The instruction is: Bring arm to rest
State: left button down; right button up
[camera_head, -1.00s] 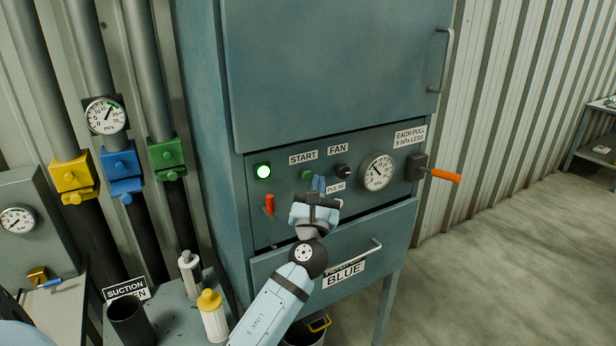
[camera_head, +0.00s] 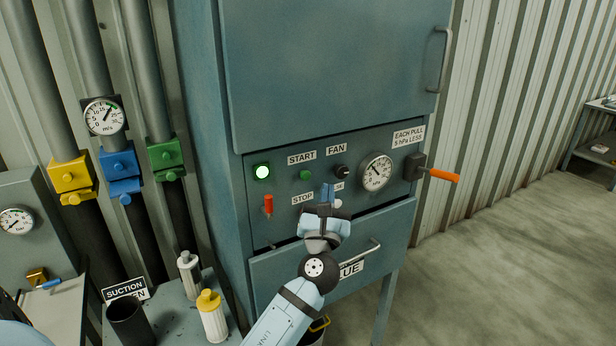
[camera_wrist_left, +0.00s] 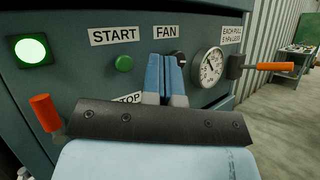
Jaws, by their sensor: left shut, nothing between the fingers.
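My left gripper (camera_head: 327,194) is shut and empty in front of the control panel (camera_head: 255,225) of the blue-grey cabinet. In the left wrist view its blue fingers (camera_wrist_left: 165,78) are together, with the panel behind them. The green START button (camera_head: 306,175) and the lit green lamp (camera_head: 262,172) are uncovered. My right gripper does not show.
A round dial (camera_head: 377,172) and an orange-handled lever (camera_head: 440,175) are at the panel's right. The drawer handle (camera_head: 362,254) sticks out below. Bottles (camera_head: 211,318) and a dark cup (camera_head: 130,322) stand lower left.

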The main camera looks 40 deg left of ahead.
pick_arm(q)
jog(key=s+d+f+n+g+h, duration=0.1)
jog(key=s+d+f+n+h, duration=0.2)
jog(key=f, duration=0.5)
jog(key=s+d+f+n+g+h, duration=0.1)
jog(key=s+f+n+g+h, duration=0.15)
jog(key=f+n, duration=0.45)
jog(key=s+d+f+n+g+h, duration=0.1)
jog(key=s+d+f+n+h, duration=0.2)
jog(key=f, duration=0.6)
jog(key=s+d+f+n+g+h, duration=0.2)
jog(key=s+d+f+n+h, duration=0.1)
jog(key=s+f+n, duration=0.4)
jog(key=s+d+f+n+g+h, duration=0.3)
jog(key=s+d+f+n, duration=0.2)
jog(key=s+f+n, duration=0.3)
jog(key=shift+s+n, duration=0.8)
jog(key=shift+s, duration=0.4)
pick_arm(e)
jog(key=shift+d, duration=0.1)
pick_arm(q)
jog(key=shift+h, duration=0.25)
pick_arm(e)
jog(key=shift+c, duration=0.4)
